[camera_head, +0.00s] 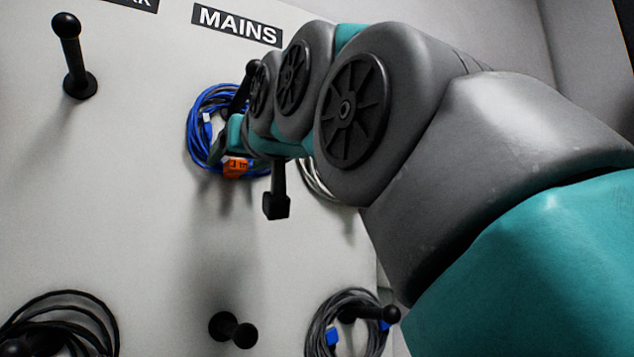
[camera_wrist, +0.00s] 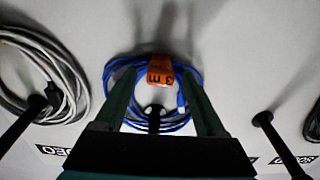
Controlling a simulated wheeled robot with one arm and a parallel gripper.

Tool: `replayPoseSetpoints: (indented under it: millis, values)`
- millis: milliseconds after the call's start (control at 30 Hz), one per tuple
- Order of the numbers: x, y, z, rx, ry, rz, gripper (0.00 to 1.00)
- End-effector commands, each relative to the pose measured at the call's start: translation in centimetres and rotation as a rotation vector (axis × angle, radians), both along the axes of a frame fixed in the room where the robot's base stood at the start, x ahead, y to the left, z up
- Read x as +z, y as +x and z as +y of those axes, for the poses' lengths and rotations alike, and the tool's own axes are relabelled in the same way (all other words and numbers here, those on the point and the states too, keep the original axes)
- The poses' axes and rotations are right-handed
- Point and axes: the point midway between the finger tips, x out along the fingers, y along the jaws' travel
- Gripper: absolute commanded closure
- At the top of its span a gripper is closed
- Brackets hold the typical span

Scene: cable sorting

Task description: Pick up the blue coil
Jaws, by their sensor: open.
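The blue coil (camera_head: 193,127) hangs on a black peg below the MAINS label in the head view. An orange tag (camera_head: 237,168) is on its lower part. In the wrist view the blue coil (camera_wrist: 172,126) is in the middle, with its tag (camera_wrist: 160,70) at the top and the peg's round end inside the loop. My gripper (camera_wrist: 160,72) is open, its two teal fingers on either side of the tagged part of the coil. I cannot tell whether they touch it. In the head view my arm hides part of the coil.
Bare pegs stick out at upper left (camera_head: 72,58) and bottom middle (camera_head: 232,328). A black coil (camera_head: 62,297) hangs at lower left, and a grey coil with blue plugs (camera_head: 318,318) at lower right. A pale grey coil (camera_wrist: 68,68) hangs left of my gripper in the wrist view.

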Motion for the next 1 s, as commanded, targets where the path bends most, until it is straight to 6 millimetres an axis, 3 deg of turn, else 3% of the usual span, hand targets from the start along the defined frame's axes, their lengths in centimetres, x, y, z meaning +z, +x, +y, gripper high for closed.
replayPoseSetpoints:
  millis: [200,833,1000]
  values:
    - [-0.01,0.08,0.04,0.000,0.001,-0.001,0.28]
    - [-0.05,0.11,0.03,0.000,-0.001,0.001,0.98]
    - [-0.06,0.12,0.04,0.000,-0.001,0.001,1.00]
